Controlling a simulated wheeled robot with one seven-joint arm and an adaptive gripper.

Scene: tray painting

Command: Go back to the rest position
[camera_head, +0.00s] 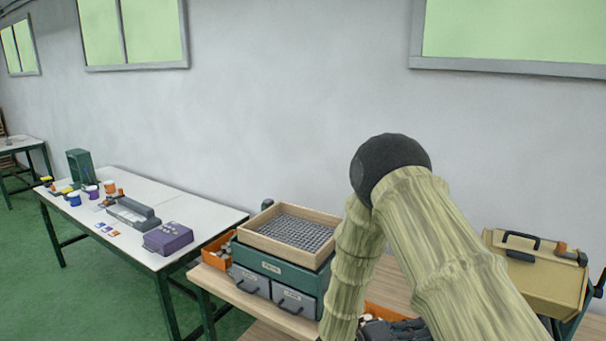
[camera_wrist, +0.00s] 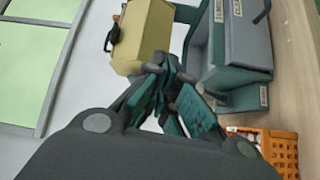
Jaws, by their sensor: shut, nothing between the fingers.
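My gripper (camera_wrist: 165,85) shows in the wrist view with its two dark, green-padded fingers drawn together at the tips, shut and empty. In that view it is in front of a tan case (camera_wrist: 145,35) and beside a grey-green cabinet (camera_wrist: 237,45); I cannot tell the distance to either. In the head view my arm, with a bamboo-like surface and a dark round joint, rises at the right of centre. A dark shape at its foot (camera_head: 395,331) may be my gripper, but most of it is hidden behind my arm.
A wooden tray of small grey pieces (camera_head: 253,236) sits on a green drawer unit (camera_head: 322,283) on the wooden table (camera_head: 215,284). An orange crate (camera_wrist: 284,152) is near the cabinet. A tan box (camera_head: 535,277) stands right. A white table (camera_head: 195,209) with a purple box (camera_head: 168,239) is left.

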